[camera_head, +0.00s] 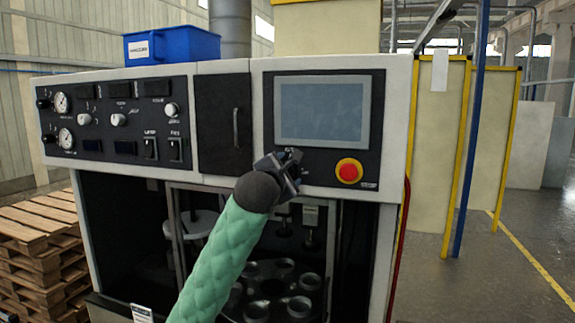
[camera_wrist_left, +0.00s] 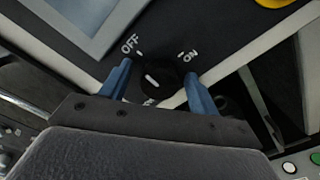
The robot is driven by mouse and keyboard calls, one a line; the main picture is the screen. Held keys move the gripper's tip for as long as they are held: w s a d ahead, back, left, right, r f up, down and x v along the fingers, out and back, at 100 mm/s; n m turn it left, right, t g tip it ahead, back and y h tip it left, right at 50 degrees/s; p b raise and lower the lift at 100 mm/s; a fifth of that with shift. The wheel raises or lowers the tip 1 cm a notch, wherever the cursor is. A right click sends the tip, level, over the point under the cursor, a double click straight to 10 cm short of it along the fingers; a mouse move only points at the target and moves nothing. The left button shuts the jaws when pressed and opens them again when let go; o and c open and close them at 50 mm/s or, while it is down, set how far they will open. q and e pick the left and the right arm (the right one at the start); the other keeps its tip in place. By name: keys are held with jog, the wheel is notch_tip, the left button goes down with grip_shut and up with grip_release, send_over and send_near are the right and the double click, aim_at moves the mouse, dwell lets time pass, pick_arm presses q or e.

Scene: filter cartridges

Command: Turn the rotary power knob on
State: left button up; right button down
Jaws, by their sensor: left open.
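The rotary power knob (camera_wrist_left: 157,79) is a small black knob with a white pointer line, between the printed OFF and ON marks in the left wrist view. Its pointer slants up and left, toward the OFF side. My left gripper (camera_wrist_left: 158,84) is open, with one blue finger on each side of the knob. Visible gaps show between the fingers and the knob; contact cannot be seen. In the head view my left gripper (camera_head: 290,168) is in front of the panel below the screen and hides the knob. My right gripper is not in view.
A screen (camera_head: 322,111) sits above my gripper, and a red stop button (camera_head: 349,171) with a yellow collar is to its right. A black door with a handle (camera_head: 236,128) is to the left. Below is an open bay with round holders (camera_head: 285,268).

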pick_arm(q)
jog(key=shift+w, duration=0.1)
jog(key=shift+c, duration=0.2)
jog(key=shift+f, duration=0.1)
jog(key=c, duration=0.9)
jog(key=shift+c, duration=0.2)
